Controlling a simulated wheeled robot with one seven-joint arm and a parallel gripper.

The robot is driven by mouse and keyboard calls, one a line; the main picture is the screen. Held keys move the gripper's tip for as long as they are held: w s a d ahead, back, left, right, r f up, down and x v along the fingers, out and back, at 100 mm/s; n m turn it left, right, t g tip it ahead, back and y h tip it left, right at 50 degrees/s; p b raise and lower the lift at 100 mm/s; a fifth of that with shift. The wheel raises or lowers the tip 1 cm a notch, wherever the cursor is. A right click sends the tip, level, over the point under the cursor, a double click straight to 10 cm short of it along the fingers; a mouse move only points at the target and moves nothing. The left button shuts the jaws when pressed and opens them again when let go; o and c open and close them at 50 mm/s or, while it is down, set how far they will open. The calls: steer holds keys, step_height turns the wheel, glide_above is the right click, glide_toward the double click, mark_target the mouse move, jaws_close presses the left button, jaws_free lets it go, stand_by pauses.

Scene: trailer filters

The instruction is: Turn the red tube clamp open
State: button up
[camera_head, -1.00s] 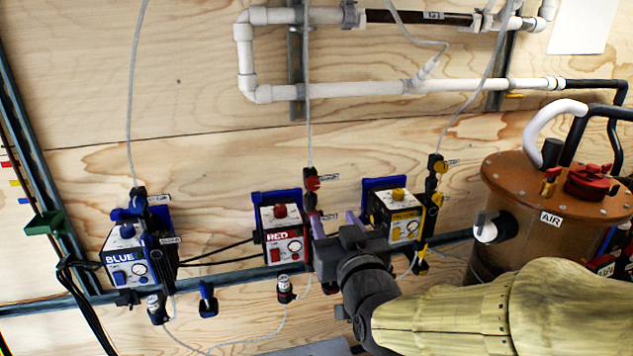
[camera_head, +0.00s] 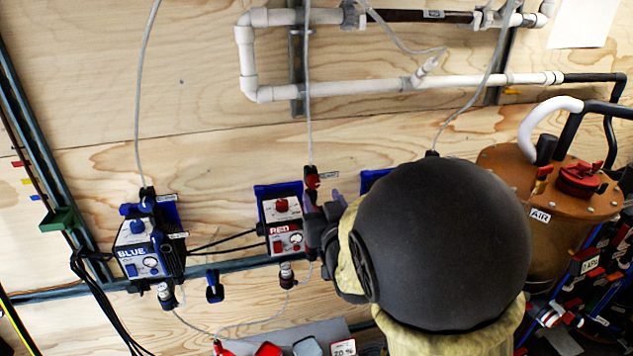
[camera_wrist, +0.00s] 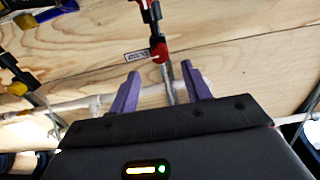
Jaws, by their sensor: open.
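The red tube clamp (camera_head: 312,178) sits on the thin tube above the box labelled RED (camera_head: 284,230). In the wrist view the red clamp (camera_wrist: 158,52) shows with a small white tag at its left. My gripper (camera_wrist: 160,70) is open, with its two purple fingers apart. The clamp lies just beyond the fingertips and between them in that view; I see no contact. In the head view my gripper (camera_head: 322,192) is just below and right of the clamp, partly hidden by my arm. Whether the clamp is turned open cannot be told.
The BLUE box (camera_head: 138,258) with its blue clamp stands at left. My arm hides most of the yellow box. The brown AIR tank (camera_head: 550,235) with a red knob is at right. White pipes (camera_head: 430,86) run above. Red and grey parts lie at the bottom.

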mark_target(315, 183)
steer(key=shift+p+x, duration=0.6)
steer(key=shift+x, duration=2.15)
steer(key=c, duration=1)
